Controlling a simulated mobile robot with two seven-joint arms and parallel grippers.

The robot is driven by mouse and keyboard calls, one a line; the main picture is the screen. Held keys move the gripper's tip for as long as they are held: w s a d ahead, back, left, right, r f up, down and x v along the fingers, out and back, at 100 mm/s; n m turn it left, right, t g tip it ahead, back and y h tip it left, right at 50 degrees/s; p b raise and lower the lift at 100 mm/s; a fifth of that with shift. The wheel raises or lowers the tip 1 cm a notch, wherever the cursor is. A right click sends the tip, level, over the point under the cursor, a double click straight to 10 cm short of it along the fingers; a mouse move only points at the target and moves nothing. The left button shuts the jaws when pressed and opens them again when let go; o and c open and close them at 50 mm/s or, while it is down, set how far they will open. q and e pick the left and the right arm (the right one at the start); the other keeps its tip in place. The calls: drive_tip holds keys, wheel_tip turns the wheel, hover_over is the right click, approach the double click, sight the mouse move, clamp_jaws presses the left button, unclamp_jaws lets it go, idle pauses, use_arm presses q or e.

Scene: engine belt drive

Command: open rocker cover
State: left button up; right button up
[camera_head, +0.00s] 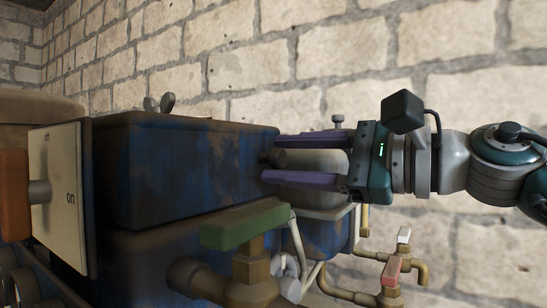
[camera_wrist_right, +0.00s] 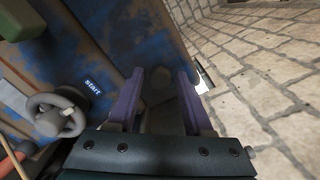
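The rocker cover appears to be the worn blue, rust-stained lid (camera_head: 195,165) on top of the blue engine block. It looks closed down on the block. A short dark knob (camera_head: 271,158) sticks out of its right end. My right gripper (camera_head: 268,158) comes in from the right with its two purple fingers apart, one above and one below the knob. Gaps show between the knob and both fingers. In the right wrist view, the open fingers (camera_wrist_right: 160,78) point at the blue surface (camera_wrist_right: 110,35), with the dim knob between them. My left gripper is not in view.
A panel marked "on" (camera_head: 62,195) with an orange part stands at the left. A green-handled valve (camera_head: 245,226) sits in front below the cover. A grey handwheel (camera_wrist_right: 58,115) lies near "start". A stone wall (camera_head: 300,60) stands behind.

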clamp_jaws()
idle(1.1)
